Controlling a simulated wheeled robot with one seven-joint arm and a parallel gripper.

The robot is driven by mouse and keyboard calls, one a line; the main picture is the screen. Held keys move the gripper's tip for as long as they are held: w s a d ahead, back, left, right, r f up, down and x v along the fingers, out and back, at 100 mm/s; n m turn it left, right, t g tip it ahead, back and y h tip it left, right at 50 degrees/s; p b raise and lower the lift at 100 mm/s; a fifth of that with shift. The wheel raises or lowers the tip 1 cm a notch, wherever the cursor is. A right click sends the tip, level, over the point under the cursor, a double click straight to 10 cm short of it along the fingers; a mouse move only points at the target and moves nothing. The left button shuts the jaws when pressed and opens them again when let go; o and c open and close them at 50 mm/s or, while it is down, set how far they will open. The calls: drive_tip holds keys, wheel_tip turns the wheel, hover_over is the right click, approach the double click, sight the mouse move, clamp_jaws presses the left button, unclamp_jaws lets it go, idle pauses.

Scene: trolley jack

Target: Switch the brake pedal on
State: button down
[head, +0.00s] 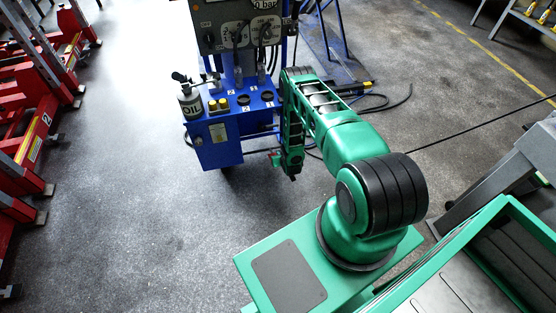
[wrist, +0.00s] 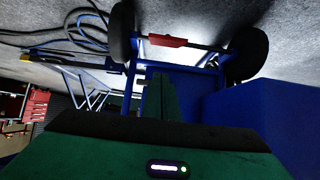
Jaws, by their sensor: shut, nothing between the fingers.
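The blue trolley (head: 222,150) stands in the upper middle of the head view. The wrist view appears upside down. There, a red pedal (wrist: 167,40), which I take for the brake pedal, sits on a bar between two black wheels. My gripper (head: 292,176) points down at the trolley's right side. In the wrist view its shut, dark green fingers (wrist: 162,82) point toward the pedal, with a gap showing. Whether the pedal is on or off I cannot tell.
An oil can (head: 190,102) stands on the trolley top below a control panel (head: 238,35). Black cables (head: 385,103) and a blue stand (head: 322,35) are behind my arm. Red jacks (head: 35,140) line the left side. The floor in front of the trolley is clear.

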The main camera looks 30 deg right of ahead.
drive_tip(key=x, duration=0.4)
drive_tip(key=shift+w+f, duration=0.1)
drive_tip(key=shift+w, duration=0.05)
drive_tip(key=f, duration=0.1)
drive_tip(key=s+f, duration=0.1)
drive_tip(key=f, duration=0.1)
drive_tip(key=shift+a, duration=0.1)
drive_tip(key=shift+s+f, duration=0.25)
drive_tip(key=shift+f, duration=0.1)
drive_tip(key=shift+f, duration=0.1)
